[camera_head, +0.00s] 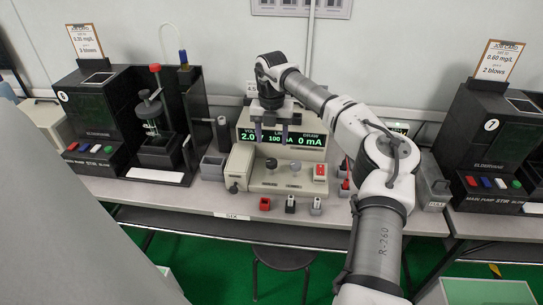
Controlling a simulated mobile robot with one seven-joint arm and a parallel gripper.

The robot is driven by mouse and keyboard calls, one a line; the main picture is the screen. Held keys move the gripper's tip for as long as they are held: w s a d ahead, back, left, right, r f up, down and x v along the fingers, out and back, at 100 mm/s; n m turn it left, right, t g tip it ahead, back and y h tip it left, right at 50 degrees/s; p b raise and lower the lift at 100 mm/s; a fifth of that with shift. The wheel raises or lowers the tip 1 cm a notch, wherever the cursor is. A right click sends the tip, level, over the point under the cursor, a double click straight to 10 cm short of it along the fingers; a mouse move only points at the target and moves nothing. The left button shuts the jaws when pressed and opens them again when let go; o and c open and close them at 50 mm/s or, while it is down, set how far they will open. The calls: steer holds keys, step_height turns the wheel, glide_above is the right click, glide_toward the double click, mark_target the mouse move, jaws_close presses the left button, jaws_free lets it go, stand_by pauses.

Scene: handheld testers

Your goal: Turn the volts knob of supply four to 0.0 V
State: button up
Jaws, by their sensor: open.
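A cream bench supply (262,180) stands on the middle bench. Its green display (308,140) reads 2.0 under the volts heading, 100 mA in the middle and 0 mA under DRAW; my gripper partly covers it. Below are a dark knob (271,163) at left and a grey knob (295,166) at right. Their labels and the supply's number are too small to read or hidden. My gripper (270,138) points down, open and empty, its two fingers in front of the display and above the dark knob in the picture. I see no contact with either knob.
A red switch (320,170) sits right of the knobs. Several small terminals, one red (265,204), line the bench front. A black tester (95,115) with a stirrer stands at left, another (485,150) at right. A grey open box (213,167) is left of the supply.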

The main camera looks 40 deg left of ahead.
mark_target(271, 162)
step_height(271, 162, down, 9)
steer(key=shift+r+p, duration=0.1)
steer(key=shift+p, duration=0.75)
steer(key=c, duration=1)
